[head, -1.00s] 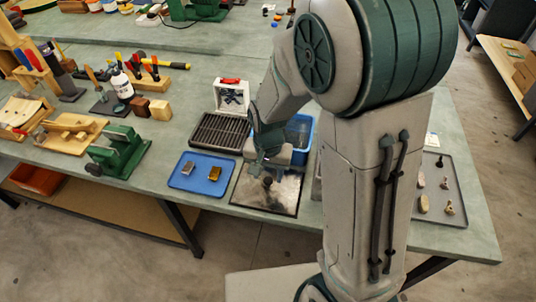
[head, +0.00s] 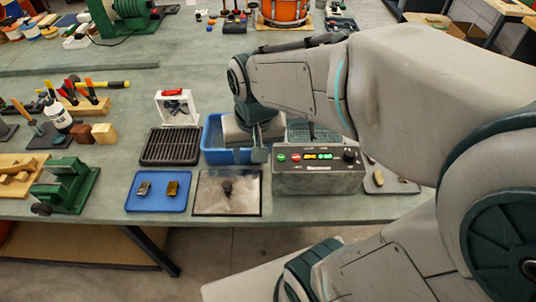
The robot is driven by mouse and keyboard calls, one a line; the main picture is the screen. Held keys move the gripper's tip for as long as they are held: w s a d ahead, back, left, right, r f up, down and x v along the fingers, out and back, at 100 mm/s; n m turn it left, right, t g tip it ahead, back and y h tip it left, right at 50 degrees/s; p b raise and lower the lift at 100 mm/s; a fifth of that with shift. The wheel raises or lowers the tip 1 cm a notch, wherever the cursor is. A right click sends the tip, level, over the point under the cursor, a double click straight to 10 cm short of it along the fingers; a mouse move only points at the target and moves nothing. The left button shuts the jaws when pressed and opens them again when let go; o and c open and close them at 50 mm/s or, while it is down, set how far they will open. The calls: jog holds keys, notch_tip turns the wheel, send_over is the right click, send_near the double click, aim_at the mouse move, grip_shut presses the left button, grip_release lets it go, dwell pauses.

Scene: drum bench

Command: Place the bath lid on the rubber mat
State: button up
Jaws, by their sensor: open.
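The bath lid (head: 227,187) is a square, shiny metal plate with a dark knob in its middle. It lies flat near the bench's front edge. A thin dark border around it is the visible rim of the rubber mat (head: 261,208); the lid covers most of the mat. My gripper (head: 259,154) is open, pointing down, behind and a little right of the lid and apart from it. It appears in front of the blue tub, and its fingers are only partly visible. The bath (head: 318,182), a grey box with a lit control panel, stands right of the lid.
A blue tray (head: 158,204) with two small blocks lies left of the lid. A black ribbed rack (head: 172,146) and the blue tub (head: 212,135) stand behind. A green clamp-like tool (head: 68,187) is farther left. My arm hides much of the right side.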

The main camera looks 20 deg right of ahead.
jog(key=s+d+r+n+t, duration=0.1)
jog(key=s+d, duration=0.2)
jog(key=s, duration=0.2)
jog(key=shift+r+n, duration=0.2)
jog(key=shift+n, duration=0.1)
jog(key=shift+c, duration=0.4)
